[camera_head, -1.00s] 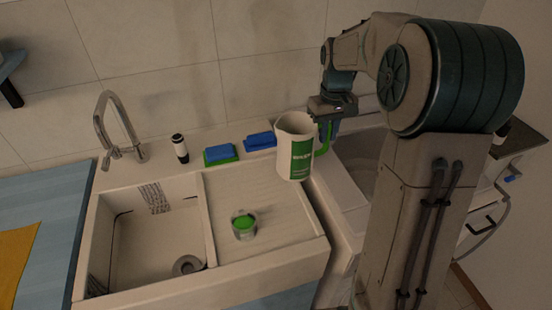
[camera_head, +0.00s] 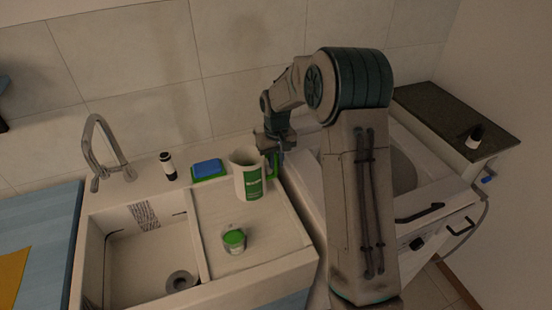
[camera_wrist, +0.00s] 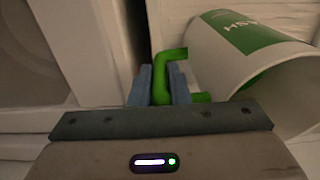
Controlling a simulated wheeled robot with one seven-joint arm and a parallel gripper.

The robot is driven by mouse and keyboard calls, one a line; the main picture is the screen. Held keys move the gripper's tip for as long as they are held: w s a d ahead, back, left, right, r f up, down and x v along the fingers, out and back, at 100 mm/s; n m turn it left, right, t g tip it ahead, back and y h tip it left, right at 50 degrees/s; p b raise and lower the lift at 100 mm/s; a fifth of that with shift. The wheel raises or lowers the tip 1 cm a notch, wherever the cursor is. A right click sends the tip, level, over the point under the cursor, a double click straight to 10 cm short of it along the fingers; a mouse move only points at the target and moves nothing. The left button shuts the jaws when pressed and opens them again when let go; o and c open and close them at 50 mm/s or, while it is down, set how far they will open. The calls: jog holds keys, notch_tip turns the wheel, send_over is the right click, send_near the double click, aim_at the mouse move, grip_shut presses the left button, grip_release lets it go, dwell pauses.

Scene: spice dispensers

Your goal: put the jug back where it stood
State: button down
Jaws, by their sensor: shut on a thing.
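The jug (camera_head: 245,178) is white with a green label and a green handle. It stands roughly upright at the back right of the sink's ribbed drainboard (camera_head: 275,232). I cannot tell whether its base touches the board. My gripper (camera_head: 272,154) is at the jug's right side, shut on the handle. In the wrist view, the two blue-grey fingers (camera_wrist: 155,86) pinch the green handle (camera_wrist: 171,60), with the jug (camera_wrist: 218,72) to their right. The jug's open rim faces the lower right there, and its inside looks white where visible.
A blue sponge (camera_head: 207,168) and a black-and-white bottle (camera_head: 168,166) sit behind. The tap (camera_head: 106,150) and basin (camera_head: 130,255) are left. A white appliance (camera_head: 428,197) stands right.

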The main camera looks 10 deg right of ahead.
jog(key=shift+f, duration=0.15)
jog(key=shift+f, duration=0.15)
jog(key=c, duration=1.4)
grip_release()
jog(key=shift+o, duration=0.2)
notch_tip(320, 180, up, 12)
jog(key=shift+s+r+b, duration=0.1)
jog(key=shift+b, duration=0.75)
jog(key=s+d+r+m+t, duration=0.1)
jog(key=s, duration=1.4)
jog(key=s+d+r+m+t, duration=0.1)
jog(key=s+d+r+t, duration=0.1)
jog(key=s, duration=1.3)
jog(key=shift+s+d+r+t, duration=0.15)
jog(key=shift+s+r+t, duration=0.05)
jog(key=shift+t, duration=0.1)
